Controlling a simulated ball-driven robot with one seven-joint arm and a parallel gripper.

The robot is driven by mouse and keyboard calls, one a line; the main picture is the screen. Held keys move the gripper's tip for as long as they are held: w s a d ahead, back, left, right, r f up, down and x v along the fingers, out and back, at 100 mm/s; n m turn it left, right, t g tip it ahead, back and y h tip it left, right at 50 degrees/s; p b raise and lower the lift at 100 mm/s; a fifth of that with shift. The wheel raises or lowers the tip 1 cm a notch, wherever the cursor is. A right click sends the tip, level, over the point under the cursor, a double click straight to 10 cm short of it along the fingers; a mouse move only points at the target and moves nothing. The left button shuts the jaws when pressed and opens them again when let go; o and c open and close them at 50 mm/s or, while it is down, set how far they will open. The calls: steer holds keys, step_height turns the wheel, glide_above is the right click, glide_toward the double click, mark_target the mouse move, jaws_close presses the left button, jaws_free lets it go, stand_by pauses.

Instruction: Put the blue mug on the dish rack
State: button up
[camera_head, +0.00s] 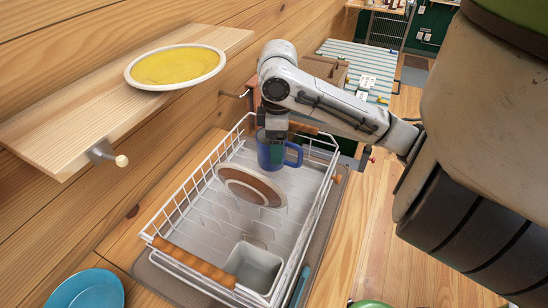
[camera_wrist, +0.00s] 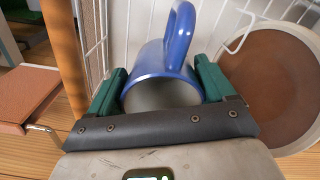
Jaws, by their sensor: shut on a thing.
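The blue mug (camera_head: 270,154) is in my gripper (camera_head: 275,128) at the far end of the white dish rack (camera_head: 200,180), inside its wire walls. In the wrist view the blue mug (camera_wrist: 168,62) sits between the green fingers of my gripper (camera_wrist: 160,90), which are shut on it, with its handle pointing away. I cannot tell whether the mug's base touches the rack's floor.
A brown plate (camera_head: 250,186) stands tilted in the rack just in front of the mug. A grey utensil cup (camera_head: 254,268) is at the rack's near end. A wooden shelf (camera_head: 60,130) holds a yellow plate (camera_head: 176,66) at the left. A blue plate (camera_head: 88,290) lies at the lower left.

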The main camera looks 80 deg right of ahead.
steer(key=shift+s+f, duration=0.1)
steer(key=shift+f, duration=2.05)
steer(key=shift+f+b, duration=0.3)
steer(key=shift+b, duration=0.05)
steer(key=o, duration=1.2)
steer(key=shift+r, duration=0.1)
step_height(320, 180, up, 12)
steer(key=shift+r+p, duration=0.2)
steer(key=shift+p, duration=0.65)
